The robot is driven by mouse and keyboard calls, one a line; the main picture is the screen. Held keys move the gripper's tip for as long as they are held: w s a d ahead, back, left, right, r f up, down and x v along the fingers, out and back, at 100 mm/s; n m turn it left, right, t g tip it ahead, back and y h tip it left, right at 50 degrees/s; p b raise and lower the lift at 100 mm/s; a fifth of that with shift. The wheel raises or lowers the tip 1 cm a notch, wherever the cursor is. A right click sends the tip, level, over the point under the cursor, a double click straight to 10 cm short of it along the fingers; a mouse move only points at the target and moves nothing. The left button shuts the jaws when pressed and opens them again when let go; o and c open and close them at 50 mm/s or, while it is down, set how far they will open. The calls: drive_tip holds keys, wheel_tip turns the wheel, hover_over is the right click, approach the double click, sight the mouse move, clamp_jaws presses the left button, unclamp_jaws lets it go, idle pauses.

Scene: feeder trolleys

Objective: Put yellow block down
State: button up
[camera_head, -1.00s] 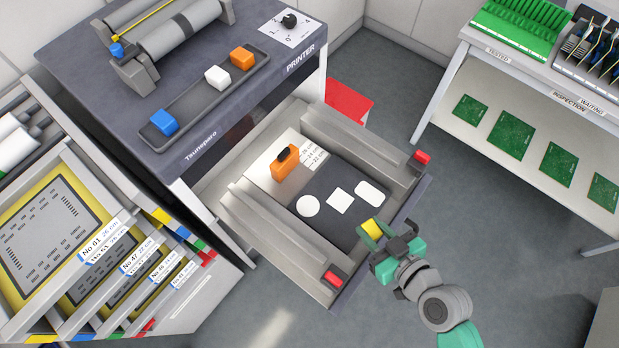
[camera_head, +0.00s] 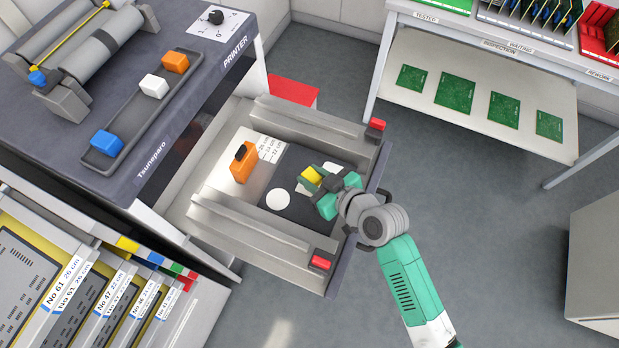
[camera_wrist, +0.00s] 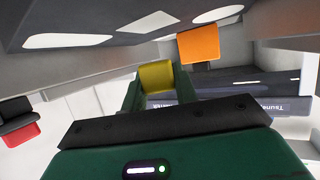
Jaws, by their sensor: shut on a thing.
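The yellow block (camera_head: 312,176) is between the fingers of my gripper (camera_head: 318,180), which is shut on it over the dark panel (camera_head: 292,206) of the open printer drawer. The block also shows in the wrist view (camera_wrist: 157,77), held between the green fingertips (camera_wrist: 155,88). A white circle (camera_head: 278,199) on the panel lies left of my gripper. The other white shapes are partly hidden under my gripper and arm in the head view. I cannot tell whether the block touches the panel.
An orange block with a black top (camera_head: 241,165) stands on the drawer's white part. Rails (camera_head: 318,135) flank the drawer, with red ends (camera_head: 377,125). The printer's tray (camera_head: 128,127) holds blue, white and orange blocks. Green boards (camera_head: 455,91) lie on the right shelf.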

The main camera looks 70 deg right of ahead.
drive_tip(key=shift+w+d+f+b, duration=0.15)
drive_tip(key=shift+f+b, duration=0.1)
drive_tip(key=shift+f, duration=0.35)
drive_tip(key=shift+w+a+f+b, duration=0.15)
drive_tip(key=shift+f+b, duration=0.1)
drive_tip(key=shift+f, duration=0.35)
drive_tip(key=shift+w+d+f+b, duration=0.15)
drive_tip(key=shift+f+b, duration=0.1)
drive_tip(key=shift+f, duration=0.35)
drive_tip(key=shift+f, duration=0.25)
drive_tip(key=o, duration=1)
drive_tip(key=shift+r, duration=0.1)
drive_tip(key=shift+c, duration=0.2)
drive_tip(key=shift+r, duration=0.15)
drive_tip(key=p+v, duration=0.2)
drive_tip(key=v, duration=1)
